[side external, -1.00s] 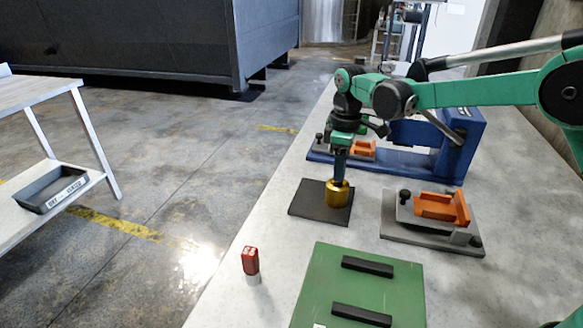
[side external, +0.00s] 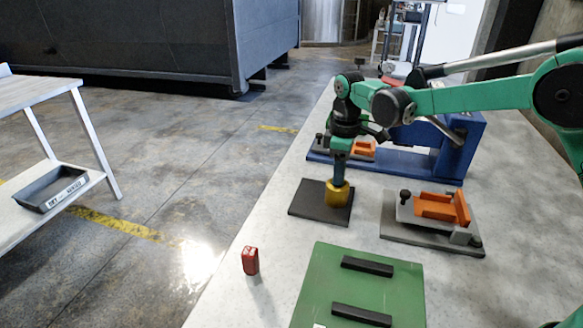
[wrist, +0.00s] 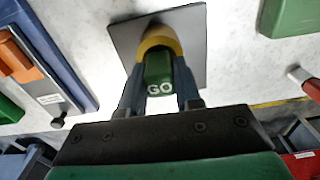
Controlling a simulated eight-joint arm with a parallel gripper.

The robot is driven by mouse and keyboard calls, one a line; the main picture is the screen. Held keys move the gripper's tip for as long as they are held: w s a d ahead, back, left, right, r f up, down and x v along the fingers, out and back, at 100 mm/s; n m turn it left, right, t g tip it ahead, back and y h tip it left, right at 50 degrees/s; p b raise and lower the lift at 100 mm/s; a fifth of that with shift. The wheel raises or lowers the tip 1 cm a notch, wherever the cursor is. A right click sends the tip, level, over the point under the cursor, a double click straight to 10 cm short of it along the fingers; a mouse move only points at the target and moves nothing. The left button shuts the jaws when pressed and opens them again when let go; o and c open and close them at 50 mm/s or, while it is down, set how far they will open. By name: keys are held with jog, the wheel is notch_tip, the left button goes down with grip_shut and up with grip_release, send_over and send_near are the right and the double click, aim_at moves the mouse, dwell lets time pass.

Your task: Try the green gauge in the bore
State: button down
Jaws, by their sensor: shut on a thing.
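My gripper (wrist: 160,92) is shut on the green gauge (wrist: 159,75), whose handle is marked GO. In the side view my gripper (side external: 338,178) points down, just above the yellow bored ring (side external: 337,194). The ring stands on a dark square plate (side external: 307,203). In the wrist view the ring (wrist: 158,40) shows around the far end of the green handle. The gauge's pin and the bore opening are hidden, so I cannot tell how deep the pin sits.
A red gauge (side external: 250,261) stands alone near the table's left edge. A green board (side external: 335,288) with two black bars lies in front. A grey fixture with an orange block (side external: 435,207) is to the right; a blue machine (side external: 445,160) stands behind.

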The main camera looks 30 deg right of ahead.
jog(key=shift+r, duration=0.15)
dwell(0.3)
jog(key=shift+r, duration=3.85)
